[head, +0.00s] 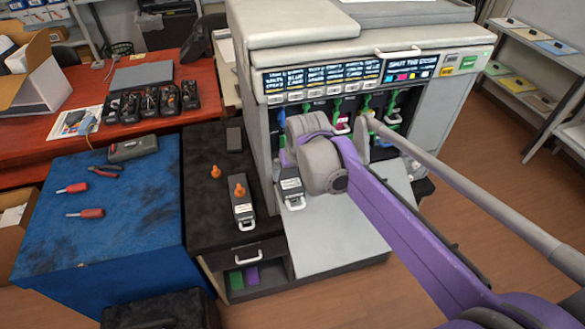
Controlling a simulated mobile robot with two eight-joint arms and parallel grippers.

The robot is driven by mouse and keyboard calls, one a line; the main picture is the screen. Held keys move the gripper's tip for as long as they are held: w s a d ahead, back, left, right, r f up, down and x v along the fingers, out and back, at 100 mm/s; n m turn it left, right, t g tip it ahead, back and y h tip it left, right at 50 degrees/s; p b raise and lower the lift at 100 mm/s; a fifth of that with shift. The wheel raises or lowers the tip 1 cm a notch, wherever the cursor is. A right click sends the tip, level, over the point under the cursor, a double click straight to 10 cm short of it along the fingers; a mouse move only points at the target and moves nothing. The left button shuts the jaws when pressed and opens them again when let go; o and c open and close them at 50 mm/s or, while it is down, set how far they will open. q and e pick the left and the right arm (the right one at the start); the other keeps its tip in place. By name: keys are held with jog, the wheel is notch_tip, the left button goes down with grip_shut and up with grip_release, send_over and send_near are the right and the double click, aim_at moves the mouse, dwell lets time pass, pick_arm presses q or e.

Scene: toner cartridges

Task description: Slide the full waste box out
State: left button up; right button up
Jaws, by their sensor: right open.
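The waste box (290,186), dark grey with a pale label and a white handle, shows at the lower left of the printer's open front (420,108). Its handle end faces out over the lowered front flap. My right arm covers part of it, so I cannot tell how far out it sits. My right gripper (287,158) is open, close above the box and mostly hidden by my purple and grey arm links. Whether it touches the box is not visible. A similar box (243,212) with an orange cap and white handle lies on the black cabinet.
The lowered flap (335,235) slopes out below the printer opening. The black cabinet (215,175) stands left of the printer, holding a loose orange cap (215,171). A blue-topped bench (130,225) carries red-handled tools. Toner cartridges (150,103) stand on the red desk. Shelves stand right.

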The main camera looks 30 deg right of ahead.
aim_at(291, 182)
jog(key=shift+d+f, duration=0.1)
jog(key=shift+f, duration=0.35)
jog(key=b+x, duration=0.4)
jog(key=x, duration=0.2)
jog(key=shift+w+f+b, duration=0.15)
jog(key=shift+f+b, duration=0.2)
jog(key=shift+f, duration=0.05)
pick_arm(q)
notch_tip(291, 182, down, 7)
jog(key=s, duration=0.2)
jog(key=shift+b, duration=0.45)
pick_arm(e)
jog(key=shift+x, duration=1)
pick_arm(q)
jog(key=shift+d+r, duration=0.1)
pick_arm(e)
jog(key=shift+w, duration=0.1)
grip_shut()
jog(key=shift+r, duration=0.1)
